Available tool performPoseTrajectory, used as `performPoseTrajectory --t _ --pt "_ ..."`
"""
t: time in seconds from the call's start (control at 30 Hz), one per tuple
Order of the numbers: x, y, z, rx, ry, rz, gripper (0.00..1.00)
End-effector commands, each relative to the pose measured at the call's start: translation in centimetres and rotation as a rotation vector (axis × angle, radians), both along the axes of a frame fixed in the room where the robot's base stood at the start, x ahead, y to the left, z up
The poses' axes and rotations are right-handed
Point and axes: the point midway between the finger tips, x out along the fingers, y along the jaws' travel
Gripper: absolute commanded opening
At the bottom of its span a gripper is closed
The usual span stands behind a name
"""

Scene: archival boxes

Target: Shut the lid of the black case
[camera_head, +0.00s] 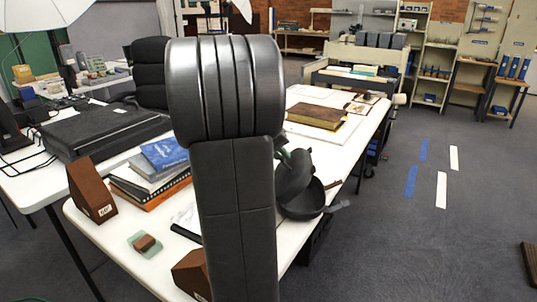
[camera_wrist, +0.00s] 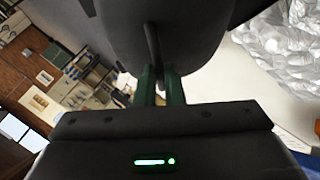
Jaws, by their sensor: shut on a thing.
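A black rounded case (camera_head: 305,207) sits on the white table, just right of my arm in the head view. Its dark lid (camera_head: 295,178) stands raised and tilted above the bowl-like base. My gripper (camera_wrist: 161,75) has green fingers shut on a thin ridge at the edge of the lid, which fills the top of the wrist view (camera_wrist: 195,35). In the head view a bit of green finger (camera_head: 283,155) shows at the top of the lid. My arm hides the case's left side.
A flat black box (camera_head: 105,130) lies on the left table. Books (camera_head: 160,165), brown wedges (camera_head: 92,190) and a small green-and-brown item (camera_head: 146,243) are on the front table. A thick brown book (camera_head: 318,115) lies behind the case.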

Motion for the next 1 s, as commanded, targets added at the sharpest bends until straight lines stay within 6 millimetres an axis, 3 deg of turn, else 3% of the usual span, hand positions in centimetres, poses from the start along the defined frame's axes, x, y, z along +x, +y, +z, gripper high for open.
performPoseTrajectory --t 0.2,0.4,0.77,1.0 --pt "-0.4 -3.0 0.2 0.203 -0.025 -0.006 0.00" --pt "-0.6 -4.7 -0.5 0.348 -0.042 -0.005 0.00" --pt "-0.8 -6.7 -2.5 0.574 -0.070 -0.005 0.00" --pt "-0.9 -7.2 -3.9 0.576 -0.065 -0.001 0.00"
